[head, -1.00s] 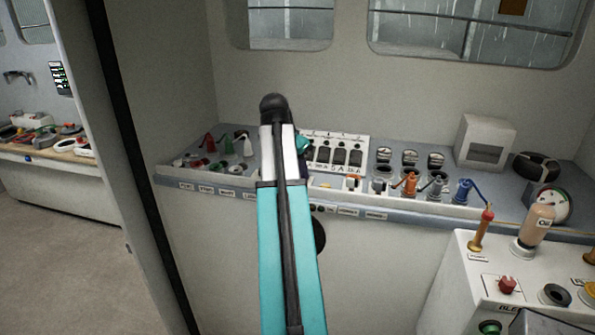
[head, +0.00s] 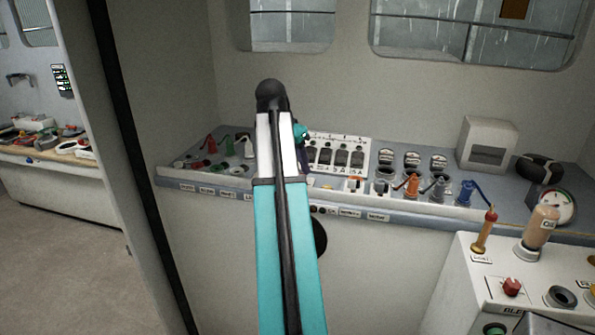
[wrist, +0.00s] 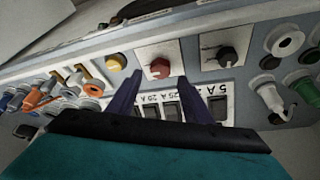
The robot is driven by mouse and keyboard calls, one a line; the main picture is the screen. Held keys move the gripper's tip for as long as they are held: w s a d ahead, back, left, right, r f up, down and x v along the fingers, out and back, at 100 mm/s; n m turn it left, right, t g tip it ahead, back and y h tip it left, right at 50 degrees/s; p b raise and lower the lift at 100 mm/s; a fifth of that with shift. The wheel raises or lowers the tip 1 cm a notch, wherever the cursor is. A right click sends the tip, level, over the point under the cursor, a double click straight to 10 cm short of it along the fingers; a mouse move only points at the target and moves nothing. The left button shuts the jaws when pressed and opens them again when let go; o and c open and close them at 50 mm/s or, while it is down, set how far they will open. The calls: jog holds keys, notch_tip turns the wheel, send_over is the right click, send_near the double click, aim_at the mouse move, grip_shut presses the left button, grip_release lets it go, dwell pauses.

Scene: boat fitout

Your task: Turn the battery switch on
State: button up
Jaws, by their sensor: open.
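In the wrist view a red rotary knob (wrist: 159,68) sits on a white square plate on the panel. Its label is not readable, so I cannot confirm that it is the battery switch. A similar black knob (wrist: 227,57) is on a plate to its right. My gripper (wrist: 160,78) is open, with its two dark fingers pointing at the panel, one on either side of the red knob's plate in the picture. I cannot tell whether they touch anything. In the head view my arm hides these knobs and most of my gripper.
A row of breaker switches (head: 340,157) stands close by on the panel. Another red knob (head: 512,287) is on the near right console. A white box (head: 487,144) stands behind.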

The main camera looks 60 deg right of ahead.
jog(key=b+v, duration=0.2)
jog(key=v, duration=0.7)
jog(key=shift+r, duration=0.25)
dwell(0.6)
